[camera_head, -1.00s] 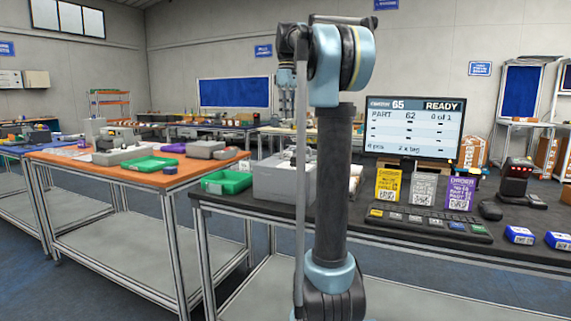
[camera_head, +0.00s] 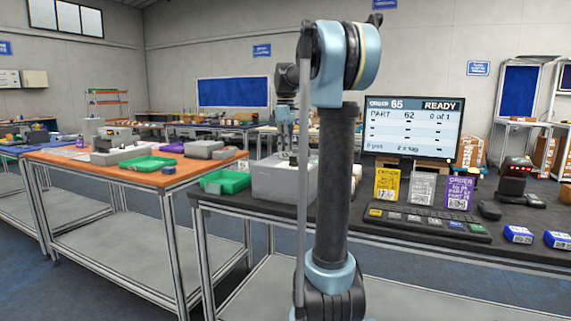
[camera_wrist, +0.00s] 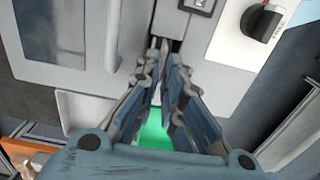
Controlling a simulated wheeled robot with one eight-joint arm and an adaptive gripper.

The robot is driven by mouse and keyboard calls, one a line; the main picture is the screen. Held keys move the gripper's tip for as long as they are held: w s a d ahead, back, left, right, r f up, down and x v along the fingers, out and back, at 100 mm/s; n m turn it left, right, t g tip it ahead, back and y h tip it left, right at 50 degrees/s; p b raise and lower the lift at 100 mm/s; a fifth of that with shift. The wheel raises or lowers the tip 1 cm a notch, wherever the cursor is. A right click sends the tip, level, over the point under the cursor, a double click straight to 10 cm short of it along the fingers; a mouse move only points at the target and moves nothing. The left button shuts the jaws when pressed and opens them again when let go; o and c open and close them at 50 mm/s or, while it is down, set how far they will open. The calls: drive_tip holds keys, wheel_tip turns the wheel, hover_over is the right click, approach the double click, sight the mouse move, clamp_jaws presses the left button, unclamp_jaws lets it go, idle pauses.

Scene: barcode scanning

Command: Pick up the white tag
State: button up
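No piece that I can surely call the white tag shows. A white-grey card with a printed code (camera_head: 421,188) stands between a yellow and a purple card on the dark table; I cannot tell if it is the tag. In the wrist view my gripper (camera_wrist: 162,52) points at a grey machine (camera_wrist: 205,45) with a dark slot and a black knob. Its fingers converge, their tips close together near the slot. I cannot tell whether they hold anything. In the head view the gripper hangs over the grey box (camera_head: 270,183), partly hidden by my arm.
A green tray (camera_head: 226,182) sits left of the grey box. Right of my arm are a keyboard (camera_head: 425,222), a screen (camera_head: 413,128), a black scanner (camera_head: 514,180) and blue boxes (camera_head: 518,235). An orange-topped table (camera_head: 120,172) stands to the left.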

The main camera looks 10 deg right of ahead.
drive_tip(key=shift+f, duration=1.5)
clamp_jaws()
drive_tip(key=shift+d, duration=0.1)
